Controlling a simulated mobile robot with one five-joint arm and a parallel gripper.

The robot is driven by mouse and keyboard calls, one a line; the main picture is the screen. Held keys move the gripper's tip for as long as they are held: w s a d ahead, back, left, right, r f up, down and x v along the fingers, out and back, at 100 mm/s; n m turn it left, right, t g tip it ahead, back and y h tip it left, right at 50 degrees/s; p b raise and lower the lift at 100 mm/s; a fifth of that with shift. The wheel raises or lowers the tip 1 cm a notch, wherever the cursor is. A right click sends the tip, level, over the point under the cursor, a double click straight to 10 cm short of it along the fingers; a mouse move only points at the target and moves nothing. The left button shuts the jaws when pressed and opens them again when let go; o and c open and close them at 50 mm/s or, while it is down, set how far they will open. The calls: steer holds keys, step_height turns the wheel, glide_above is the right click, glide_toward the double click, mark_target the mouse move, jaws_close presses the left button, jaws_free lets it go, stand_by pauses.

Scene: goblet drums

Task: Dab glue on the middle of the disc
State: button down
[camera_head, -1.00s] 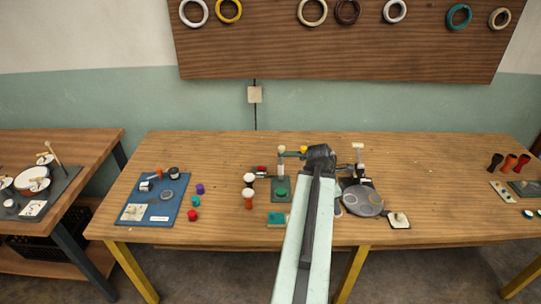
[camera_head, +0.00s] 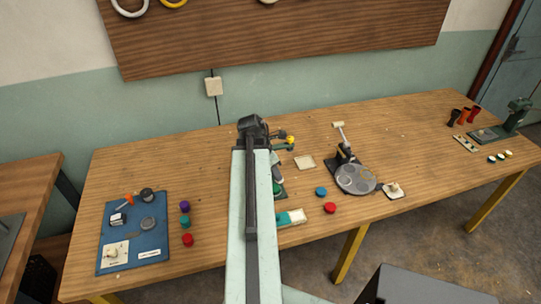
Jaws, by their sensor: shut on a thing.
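A small grey disc (camera_head: 147,224) lies on the blue mat (camera_head: 163,206) at the left of the table. A larger round grey plate (camera_head: 357,179) with several paler circles stands at the right of the middle; I cannot tell which of these the task means. My gripper (camera_head: 252,126) is over the table's middle, right of the blue mat and left of the round plate. No glue can be made out.
Purple (camera_head: 184,206), teal (camera_head: 186,221) and red (camera_head: 188,240) pieces lie beside the mat. Blue (camera_head: 321,191) and red (camera_head: 329,208) caps lie before the plate.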

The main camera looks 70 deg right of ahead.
steer(key=m, duration=0.1)
steer(key=m+p, duration=0.1)
steer(key=r+m, duration=0.1)
steer(key=m, duration=0.1)
steer(key=shift+w+d+r+y+p, duration=0.1)
steer(key=shift+w+d+y+p, duration=0.2)
steer(key=shift+d+y, duration=0.1)
step_height(320, 180, up, 4)
steer(key=d+m+h+p, duration=0.15)
steer(key=m+p, duration=0.25)
steer(key=m, duration=1.2)
steer(key=shift+y, duration=0.25)
steer(key=f+b, duration=0.4)
steer(key=b, duration=0.1)
steer(key=shift+w+d+f, duration=0.25)
steer(key=shift+d+f, duration=0.05)
